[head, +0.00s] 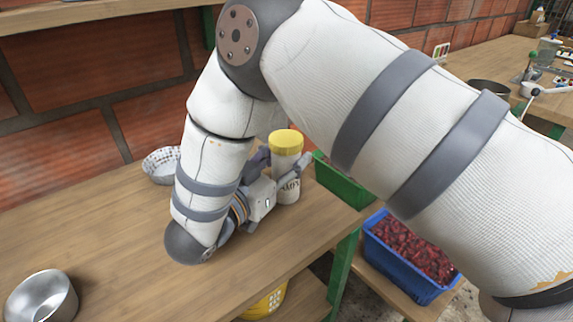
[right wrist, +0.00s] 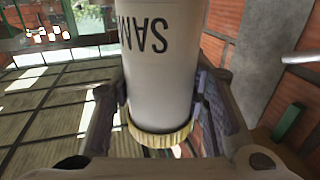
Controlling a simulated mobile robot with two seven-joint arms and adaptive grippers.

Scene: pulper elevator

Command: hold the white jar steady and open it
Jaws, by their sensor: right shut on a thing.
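The white jar (head: 288,189) with its yellow lid (head: 286,142) is upright near the right end of the wooden bench, and the lid is on. My right gripper (head: 284,168) is shut around the jar, with a finger on either side just below the lid. In the right wrist view the white jar (right wrist: 160,70) shows dark lettering, and the yellow lid (right wrist: 160,135) is at the bottom of the picture. I cannot tell whether the jar's base touches the bench. My left gripper is not in view.
A metal bowl (head: 42,297) is at the bench's front left, and a pale patterned bowl (head: 160,165) is near the wall. A green crate (head: 345,185) and a blue crate of red fruit (head: 410,270) are beyond the bench's right edge. The bench's left middle is clear.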

